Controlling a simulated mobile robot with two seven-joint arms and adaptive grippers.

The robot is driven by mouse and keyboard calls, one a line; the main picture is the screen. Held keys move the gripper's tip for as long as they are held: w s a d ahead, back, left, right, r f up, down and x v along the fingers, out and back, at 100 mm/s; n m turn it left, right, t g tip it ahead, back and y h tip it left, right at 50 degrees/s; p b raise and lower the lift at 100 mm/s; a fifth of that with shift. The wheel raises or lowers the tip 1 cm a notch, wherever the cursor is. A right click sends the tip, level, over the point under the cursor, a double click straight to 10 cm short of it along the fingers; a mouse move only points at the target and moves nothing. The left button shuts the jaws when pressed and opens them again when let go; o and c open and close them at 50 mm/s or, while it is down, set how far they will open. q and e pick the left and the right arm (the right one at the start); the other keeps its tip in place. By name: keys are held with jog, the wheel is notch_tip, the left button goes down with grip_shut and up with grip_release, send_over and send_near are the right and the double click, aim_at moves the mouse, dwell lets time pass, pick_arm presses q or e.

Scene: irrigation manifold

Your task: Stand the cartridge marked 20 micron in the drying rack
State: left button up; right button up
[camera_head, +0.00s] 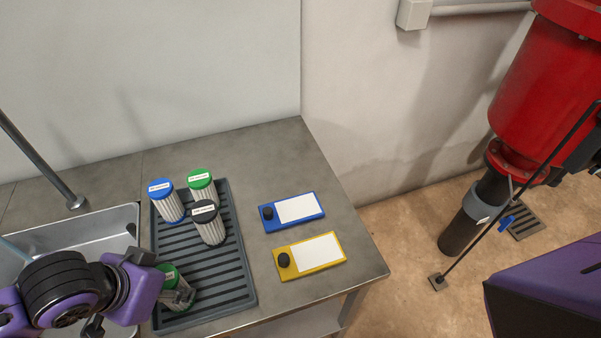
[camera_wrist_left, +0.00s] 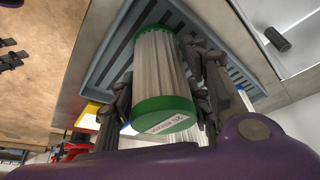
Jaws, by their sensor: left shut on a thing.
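My left gripper (camera_head: 178,294) is shut on a green-capped pleated cartridge (camera_head: 166,275) at the near left of the grey drying rack (camera_head: 238,272). In the left wrist view the fingers (camera_wrist_left: 163,88) sit on both sides of the cartridge's white pleated body (camera_wrist_left: 160,62). Its cap label is upside down and seems to read 20 micron. Whether its base touches the rack is hidden. Three cartridges stand upright in the rack's far part: blue-capped (camera_head: 171,206), green-capped (camera_head: 202,188) and black-capped (camera_head: 209,227). Their labels are too small to read. My right gripper is out of view.
A metal sink (camera_head: 110,222) lies left of the rack. A blue device (camera_head: 296,211) and a yellow device (camera_head: 312,256) lie on the grey worktop to its right. The rack's middle and near-right slats are clear. A red tank (camera_head: 545,85) stands beyond the bench.

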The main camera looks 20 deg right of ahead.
pick_arm(q)
jog(key=shift+r, duration=0.25)
jog(key=shift+f, duration=0.2)
jog(key=o, duration=1.2)
jog(key=shift+o, duration=0.2)
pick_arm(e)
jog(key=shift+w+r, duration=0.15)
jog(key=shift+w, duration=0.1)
pick_arm(q)
jog(key=shift+r, duration=0.3)
jog(key=p+v, duration=0.3)
jog(key=v, duration=0.8)
jog(key=shift+r+p, duration=0.3)
jog(key=shift+p, duration=0.05)
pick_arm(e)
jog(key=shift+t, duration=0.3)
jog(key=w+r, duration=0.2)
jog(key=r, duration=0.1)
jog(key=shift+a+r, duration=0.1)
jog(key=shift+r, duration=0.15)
